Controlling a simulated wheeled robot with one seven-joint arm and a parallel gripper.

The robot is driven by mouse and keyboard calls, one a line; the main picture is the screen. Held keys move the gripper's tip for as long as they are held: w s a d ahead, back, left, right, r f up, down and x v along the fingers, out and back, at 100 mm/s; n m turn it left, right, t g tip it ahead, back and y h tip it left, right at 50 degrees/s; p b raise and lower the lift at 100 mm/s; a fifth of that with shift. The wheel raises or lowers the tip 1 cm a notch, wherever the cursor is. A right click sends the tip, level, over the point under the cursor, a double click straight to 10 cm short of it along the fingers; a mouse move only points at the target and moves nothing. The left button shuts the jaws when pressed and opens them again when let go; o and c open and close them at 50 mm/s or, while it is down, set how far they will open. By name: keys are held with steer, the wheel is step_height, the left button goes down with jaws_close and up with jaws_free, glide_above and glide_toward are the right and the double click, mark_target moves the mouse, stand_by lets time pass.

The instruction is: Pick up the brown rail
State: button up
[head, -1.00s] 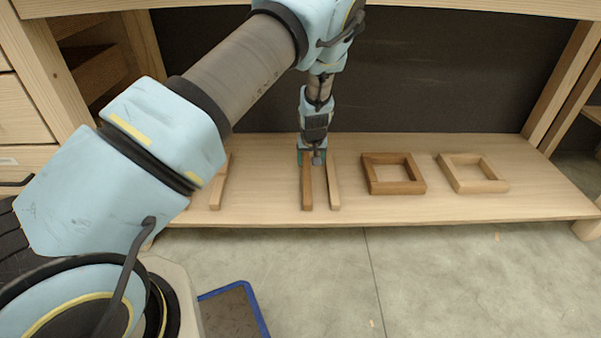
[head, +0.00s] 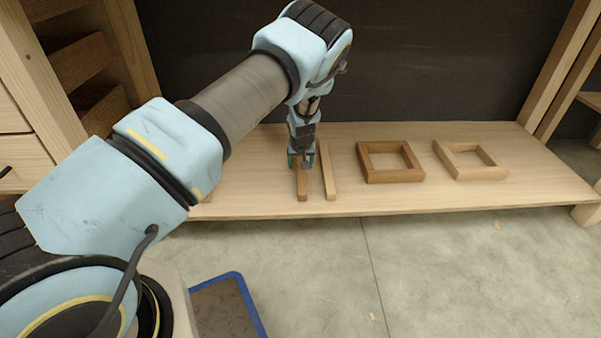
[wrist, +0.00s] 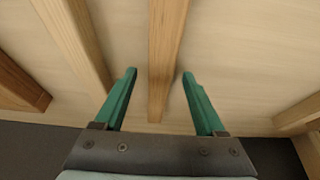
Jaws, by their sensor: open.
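The brown rail (head: 302,187) lies on the light wooden shelf, pointing toward the front edge. My gripper (head: 301,163) is over its far part and hides that part in the head view. In the wrist view the brown rail (wrist: 166,60) runs between the two open green fingers (wrist: 158,90). There is a gap on each side of it, and the gripper holds nothing. I cannot tell how far the fingertips are above the shelf.
A lighter rail (head: 328,172) lies close to the right of the brown rail. A brown square frame (head: 390,177) and a lighter square frame (head: 484,174) lie farther right on the shelf (head: 400,202). A dark panel (head: 440,60) stands behind.

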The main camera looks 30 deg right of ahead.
steer(key=shift+c, duration=0.4)
jaws_close()
stand_by(0.4)
